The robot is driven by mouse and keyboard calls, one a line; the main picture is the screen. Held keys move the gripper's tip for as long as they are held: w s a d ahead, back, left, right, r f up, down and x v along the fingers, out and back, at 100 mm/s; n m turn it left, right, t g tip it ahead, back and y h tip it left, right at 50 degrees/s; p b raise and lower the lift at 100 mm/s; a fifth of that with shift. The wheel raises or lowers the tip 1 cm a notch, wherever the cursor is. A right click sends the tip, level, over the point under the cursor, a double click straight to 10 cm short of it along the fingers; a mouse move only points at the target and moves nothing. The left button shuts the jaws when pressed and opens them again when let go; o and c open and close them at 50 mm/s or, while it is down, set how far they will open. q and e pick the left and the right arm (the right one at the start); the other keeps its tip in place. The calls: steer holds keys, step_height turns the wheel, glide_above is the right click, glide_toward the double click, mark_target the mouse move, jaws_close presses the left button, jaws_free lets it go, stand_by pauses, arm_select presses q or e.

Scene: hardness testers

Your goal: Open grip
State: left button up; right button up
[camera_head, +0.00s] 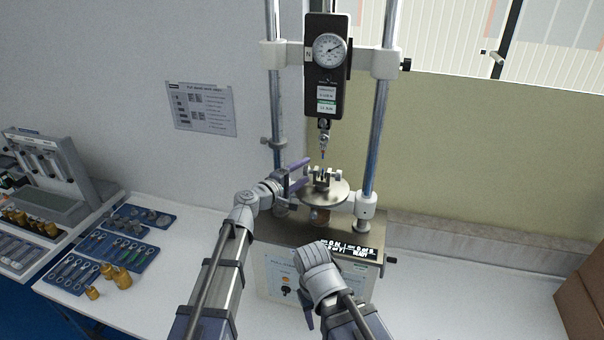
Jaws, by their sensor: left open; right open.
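The force tester (325,70) stands on the bench with a dial gauge hung between two steel columns. Its grip (321,178), a small metal clamp, sits on the round plate (338,197) below the gauge's hook. My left gripper (301,174) is open at the left side of the plate, its purple fingers close to the grip. I cannot tell whether they touch it. My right gripper (312,290) is low in front of the tester's base. It is open, with its fingers mostly hidden by its own body. Whether the grip's jaws are apart is too small to tell.
Blue trays (127,252) of small metal parts and brass weights (115,278) lie on the left bench. A cardboard box (582,300) stands at the right edge. The bench right of the tester is clear.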

arm_select(q)
jaws_close()
steer(key=shift+f+b, duration=0.15)
steer(key=shift+b, duration=0.15)
steer(key=f+m+t+h+b, duration=0.1)
steer(key=t+b, duration=0.1)
steer(key=b, duration=0.4)
steer(key=shift+h, duration=0.4)
steer(key=shift+r+m+t+h+b, duration=0.15)
steer(key=shift+m+t+h+b, duration=0.2)
steer(key=shift+b, duration=0.4)
steer(key=shift+r, duration=0.15)
jaws_free()
